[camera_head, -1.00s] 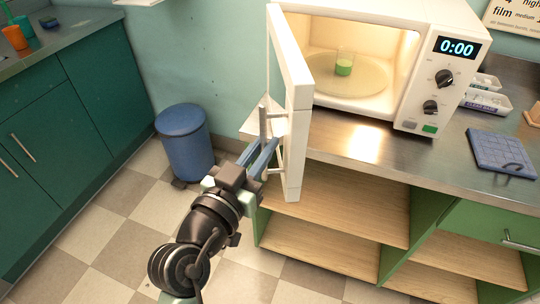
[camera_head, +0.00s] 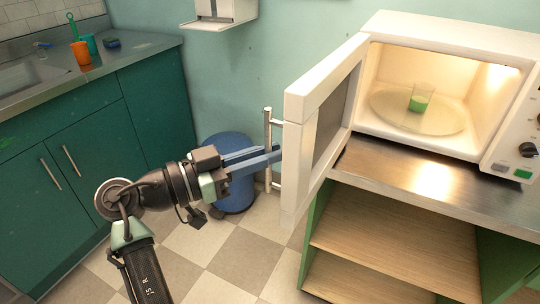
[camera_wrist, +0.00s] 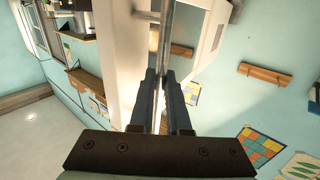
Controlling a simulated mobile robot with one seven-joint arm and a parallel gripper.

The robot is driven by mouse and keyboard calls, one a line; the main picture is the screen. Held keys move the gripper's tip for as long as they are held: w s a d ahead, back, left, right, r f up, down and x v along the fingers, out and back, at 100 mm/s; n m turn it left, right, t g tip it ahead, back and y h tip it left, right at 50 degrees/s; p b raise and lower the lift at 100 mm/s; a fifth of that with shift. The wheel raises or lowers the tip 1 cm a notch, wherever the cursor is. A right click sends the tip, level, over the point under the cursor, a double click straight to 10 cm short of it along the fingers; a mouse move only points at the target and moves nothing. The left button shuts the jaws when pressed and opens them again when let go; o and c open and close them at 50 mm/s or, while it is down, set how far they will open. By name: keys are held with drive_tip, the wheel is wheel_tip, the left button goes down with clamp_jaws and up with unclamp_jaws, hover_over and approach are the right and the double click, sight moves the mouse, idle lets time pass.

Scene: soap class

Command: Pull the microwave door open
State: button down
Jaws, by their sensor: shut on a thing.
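The white microwave (camera_head: 445,90) stands on the counter at the right with its inside lit. Its door (camera_head: 322,125) is swung wide open, out past the counter's left end. A vertical metal bar handle (camera_head: 268,135) is on the door's outer face. My gripper (camera_head: 278,154) reaches it from the left, its blue fingers shut on the handle. In the wrist view the handle (camera_wrist: 166,45) runs up from between the two fingers (camera_wrist: 160,95). Inside the microwave, a glass with green liquid (camera_head: 421,98) stands on the round glass plate (camera_head: 385,112).
A blue bin (camera_head: 232,190) stands on the floor behind my gripper. Green cabinets (camera_head: 75,160) with a sink are at the left. Open wooden shelves (camera_head: 390,235) are under the microwave counter. The checkered floor between is clear.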

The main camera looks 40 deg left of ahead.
drive_tip(key=shift+w+d+r, duration=0.1)
drive_tip(key=shift+w+r, duration=0.1)
drive_tip(key=c, duration=0.9)
unclamp_jaws()
drive_tip(key=shift+w+f, duration=0.15)
drive_tip(key=v, duration=1.3)
